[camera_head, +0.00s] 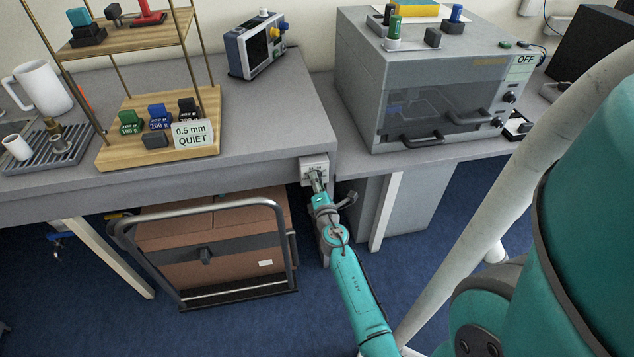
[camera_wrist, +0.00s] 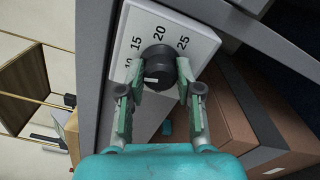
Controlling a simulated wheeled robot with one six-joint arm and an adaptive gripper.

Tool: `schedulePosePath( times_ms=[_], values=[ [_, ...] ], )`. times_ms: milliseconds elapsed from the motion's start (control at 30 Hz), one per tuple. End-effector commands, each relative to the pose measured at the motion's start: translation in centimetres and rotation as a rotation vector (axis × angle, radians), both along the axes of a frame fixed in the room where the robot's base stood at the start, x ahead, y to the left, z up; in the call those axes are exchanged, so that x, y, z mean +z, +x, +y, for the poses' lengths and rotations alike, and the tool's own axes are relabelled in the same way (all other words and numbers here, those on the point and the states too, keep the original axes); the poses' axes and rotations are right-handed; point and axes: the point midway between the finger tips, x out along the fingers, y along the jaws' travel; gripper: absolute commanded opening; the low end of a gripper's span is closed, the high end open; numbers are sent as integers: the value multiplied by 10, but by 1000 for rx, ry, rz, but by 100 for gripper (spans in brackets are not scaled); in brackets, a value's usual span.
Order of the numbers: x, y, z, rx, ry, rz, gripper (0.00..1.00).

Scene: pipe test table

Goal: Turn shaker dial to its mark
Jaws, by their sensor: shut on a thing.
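The dial is a round black knob (camera_wrist: 158,64) on a white plate (camera_wrist: 122,52) printed with 10, 15, 20 and 25. A short white line shows on the knob's lower side in the wrist view, away from the 20. In the head view the white plate (camera_head: 312,166) is on the front edge of the bench. My gripper (camera_wrist: 160,80) is shut on the knob, with one green finger on each side. It also shows in the head view (camera_head: 318,182), where it hides most of the knob.
A trolley with brown boxes (camera_head: 205,235) stands under the bench, left of my arm. A wooden shelf (camera_head: 160,150) carries a "0.5 mm QUIET" card (camera_head: 190,134). A grey cabinet marked OFF (camera_head: 430,85) is at right.

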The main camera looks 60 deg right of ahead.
Motion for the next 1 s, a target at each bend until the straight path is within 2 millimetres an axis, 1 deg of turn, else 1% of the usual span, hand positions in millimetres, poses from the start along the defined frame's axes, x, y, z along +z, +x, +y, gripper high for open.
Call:
schedulePosePath(
  times_ms=[1000],
  values=[
    [-2,0,1,3,-626,734,0]
  ],
)
